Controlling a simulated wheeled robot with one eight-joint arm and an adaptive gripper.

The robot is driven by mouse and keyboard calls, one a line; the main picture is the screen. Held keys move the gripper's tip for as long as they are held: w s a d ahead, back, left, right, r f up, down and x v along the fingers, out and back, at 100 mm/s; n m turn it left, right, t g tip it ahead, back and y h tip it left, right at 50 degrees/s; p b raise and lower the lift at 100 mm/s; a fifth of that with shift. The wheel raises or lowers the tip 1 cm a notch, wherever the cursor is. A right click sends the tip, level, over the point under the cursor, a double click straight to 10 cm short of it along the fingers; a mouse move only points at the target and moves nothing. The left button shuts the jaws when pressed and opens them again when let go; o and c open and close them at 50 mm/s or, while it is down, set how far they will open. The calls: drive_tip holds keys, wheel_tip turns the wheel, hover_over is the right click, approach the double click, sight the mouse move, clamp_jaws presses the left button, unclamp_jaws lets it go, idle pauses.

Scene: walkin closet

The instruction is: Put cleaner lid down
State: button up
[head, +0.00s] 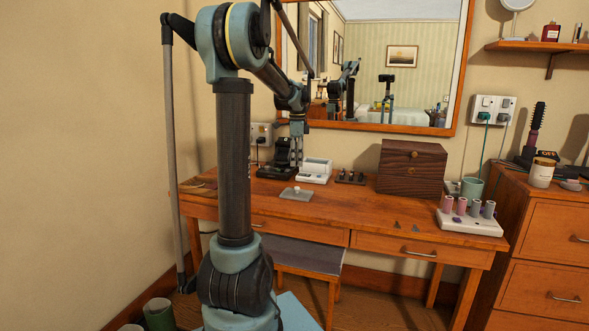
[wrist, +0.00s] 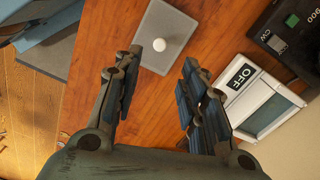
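The cleaner lid (wrist: 182,22), a flat grey plate with a round white knob, lies flat on the wooden desk. It also shows in the head view (head: 297,195). My gripper (wrist: 163,62) is open, with nothing between its fingers, and is above the desk; in the wrist view the lid shows beyond the fingertips. The white cleaner (wrist: 262,97), marked OFF, stands to the right of the fingers. In the head view the cleaner (head: 315,166) is on the desk behind the lid, with its top apparently uncovered.
A black device (wrist: 285,35) stands beside the cleaner. A dark small rack (head: 351,177), a wooden box (head: 411,167) and a white tray with rollers (head: 470,222) are further right on the desk (head: 365,213). A mirror hangs behind. The desk's front middle is clear.

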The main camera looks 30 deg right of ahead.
drive_tip(key=s+a+f+n, duration=0.15)
drive_tip(key=a+n, duration=0.25)
drive_tip(key=a, duration=0.4)
drive_tip(key=s+a+n+t, duration=0.1)
drive_tip(key=s+a+n, duration=0.25)
drive_tip(key=a, duration=0.55)
drive_tip(key=s+a+n, duration=0.2)
drive_tip(key=a+n, duration=0.2)
drive_tip(key=a, duration=0.4)
drive_tip(key=s+a+f+n+t, duration=0.1)
drive_tip(key=s+a+f+n, duration=1.2)
drive_tip(key=s+a+f, duration=0.2)
drive_tip(key=shift+s+a+n, duration=0.35)
drive_tip(key=shift+s+a, duration=0.15)
drive_tip(key=shift+s, duration=0.25)
drive_tip(key=shift+f, duration=0.1)
drive_tip(key=shift+w+f, duration=0.25)
drive_tip(key=shift+w, duration=0.25)
drive_tip(key=shift+c, duration=0.6)
